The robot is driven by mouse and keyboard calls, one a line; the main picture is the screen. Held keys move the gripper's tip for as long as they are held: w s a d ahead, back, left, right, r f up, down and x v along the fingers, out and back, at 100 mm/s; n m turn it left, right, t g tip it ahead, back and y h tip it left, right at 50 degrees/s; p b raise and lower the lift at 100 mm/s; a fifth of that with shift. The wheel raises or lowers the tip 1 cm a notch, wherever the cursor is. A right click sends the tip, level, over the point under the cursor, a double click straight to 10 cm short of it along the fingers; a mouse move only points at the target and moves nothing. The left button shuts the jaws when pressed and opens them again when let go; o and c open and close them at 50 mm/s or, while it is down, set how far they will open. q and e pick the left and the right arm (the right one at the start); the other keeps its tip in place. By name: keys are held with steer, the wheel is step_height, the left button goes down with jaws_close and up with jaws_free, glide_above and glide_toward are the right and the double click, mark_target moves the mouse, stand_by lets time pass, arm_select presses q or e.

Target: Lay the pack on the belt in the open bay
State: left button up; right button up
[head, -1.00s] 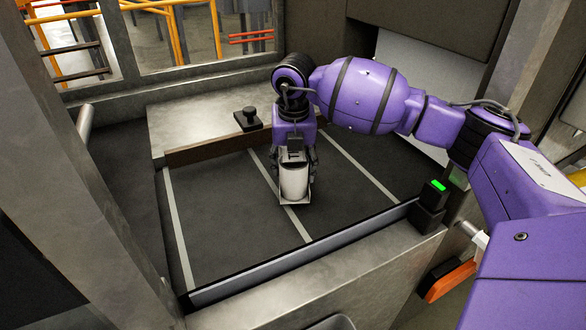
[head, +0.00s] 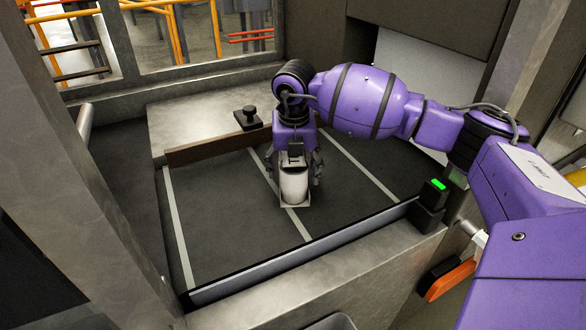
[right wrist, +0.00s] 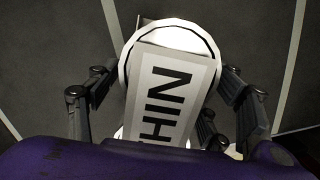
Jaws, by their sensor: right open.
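The pack (head: 294,184) is a pale, rounded package with a flat light piece at its lower end. It is on the dark belt (head: 225,215), over a light stripe. In the right wrist view the pack (right wrist: 172,95) shows a grey-white face with large dark letters and a white round rim behind. My right gripper (head: 294,172) is right above the pack, with its fingers spread on either side. In the right wrist view the fingers stand apart from the pack, with gaps on both sides. My left gripper is out of view.
Light stripes divide the belt into bays; the left bay is bare. A low dark rail (head: 300,255) runs along the front, and a brown board (head: 205,150) along the back. A black knob (head: 248,118) stands on the metal ledge. A green-lit box (head: 432,200) is at the right.

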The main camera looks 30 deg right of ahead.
steer(key=r, duration=0.4)
steer(key=s+r, duration=0.1)
steer(key=r, duration=0.7)
steer(key=shift+s+a+r, duration=0.1)
steer(key=shift+s+a, duration=0.2)
steer(key=shift+a, duration=0.1)
